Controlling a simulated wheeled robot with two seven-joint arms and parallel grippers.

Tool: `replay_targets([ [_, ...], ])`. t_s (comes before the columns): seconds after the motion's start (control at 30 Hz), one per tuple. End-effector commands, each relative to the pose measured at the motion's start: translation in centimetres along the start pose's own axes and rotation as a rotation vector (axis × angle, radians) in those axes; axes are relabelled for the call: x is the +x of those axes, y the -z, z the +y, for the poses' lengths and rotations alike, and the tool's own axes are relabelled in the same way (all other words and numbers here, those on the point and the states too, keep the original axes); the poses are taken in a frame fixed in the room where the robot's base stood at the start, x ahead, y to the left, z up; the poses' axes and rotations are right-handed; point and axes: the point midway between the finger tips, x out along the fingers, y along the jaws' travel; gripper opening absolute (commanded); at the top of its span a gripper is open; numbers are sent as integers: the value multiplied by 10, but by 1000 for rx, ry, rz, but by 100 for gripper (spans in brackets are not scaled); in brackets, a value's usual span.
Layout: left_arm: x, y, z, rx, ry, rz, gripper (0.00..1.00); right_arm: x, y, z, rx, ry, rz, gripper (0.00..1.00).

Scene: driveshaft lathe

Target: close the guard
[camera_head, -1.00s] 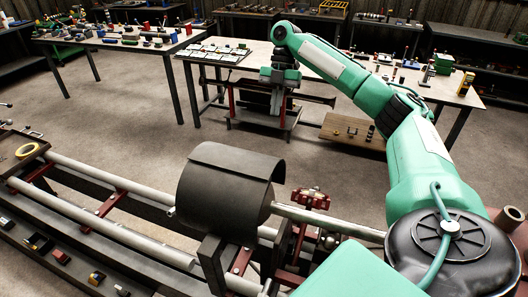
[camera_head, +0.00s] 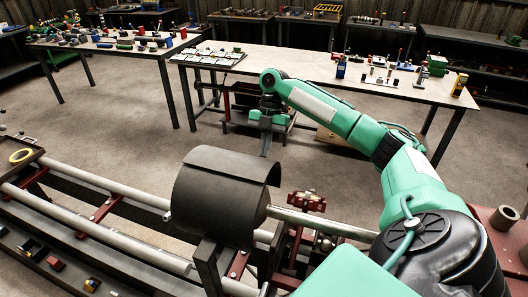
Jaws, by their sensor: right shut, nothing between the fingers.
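The guard (camera_head: 222,163) is a dark grey curved hood over the lathe's shaft line, left of the middle in the head view. Its curved lip sticks out on the right side, and it hides whatever lies under it. My right gripper (camera_head: 265,150) points down, just beyond and above the guard's right edge in the picture. It is shut and empty. Whether its fingertips touch the guard cannot be told, but they seem apart from it. My left gripper is out of view.
The lathe's long rails (camera_head: 105,235) run to the left, and a pale shaft (camera_head: 325,222) runs right of the guard. A red clamp-like part (camera_head: 306,201) stands close to the guard's right. A long workbench (camera_head: 300,68) with small parts stands behind, across open floor.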

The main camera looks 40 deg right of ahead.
Motion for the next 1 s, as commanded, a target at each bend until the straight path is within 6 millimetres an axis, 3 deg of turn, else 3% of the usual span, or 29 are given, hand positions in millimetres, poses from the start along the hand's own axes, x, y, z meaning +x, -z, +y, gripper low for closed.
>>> replay_targets([
  [0.2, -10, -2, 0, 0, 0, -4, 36, 17, 0, 0, 1, 1, -1, 0],
  [0.63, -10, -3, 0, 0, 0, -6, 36, 22, -1, 0, 0, 0, 0, 0],
  [1.0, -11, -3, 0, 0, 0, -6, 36, 44, -13, 0, 1, 1, 0, 0],
])
